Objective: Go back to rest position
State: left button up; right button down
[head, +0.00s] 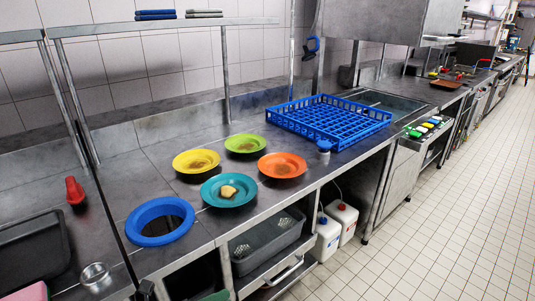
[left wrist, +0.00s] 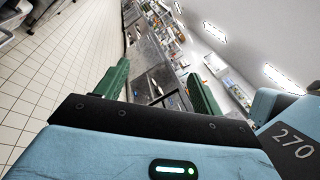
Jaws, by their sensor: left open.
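My left gripper (left wrist: 157,84) shows in the left wrist view with its two green fingers spread apart and nothing between them. That view is tilted, with the pale floor at left and a long counter and ceiling lights beyond the fingers. In the head view, only a small dark piece and a green piece show at the bottom edge, and I cannot tell whether they belong to my arm. My right gripper is in neither view.
The steel counter holds a yellow plate (head: 196,161), a green plate (head: 245,144), an orange plate (head: 283,165), a teal plate (head: 212,198) with a food piece, a blue-rimmed opening (head: 137,222), a blue rack (head: 330,119) and a red bottle (head: 74,190). Tiled floor (head: 450,220) at right is clear.

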pick_arm(q)
jog(key=s+a+f+n+t+y, duration=0.35)
jog(key=f+n+y, duration=0.3)
jog(key=n, duration=0.75)
jog(key=s+a+f+n+t+y, duration=0.35)
jog(key=f+n+y, duration=0.35)
jog(key=n, duration=0.6)
jog(key=s+a+f+n+g+y, duration=0.1)
jog(key=s+f+n+g, duration=0.2)
jog(key=s+f+n, duration=0.2)
jog(key=s+a+f+n+g+y, duration=0.1)
jog(key=s+a+f+n+g, duration=0.1)
jog(key=s+f+n, duration=0.4)
jog(key=s+f+g, duration=0.1)
jog(key=s, duration=0.3)
jog(key=shift+a+g+p, duration=0.25)
jog(key=shift+g+p, duration=0.05)
jog(key=shift+g, duration=0.1)
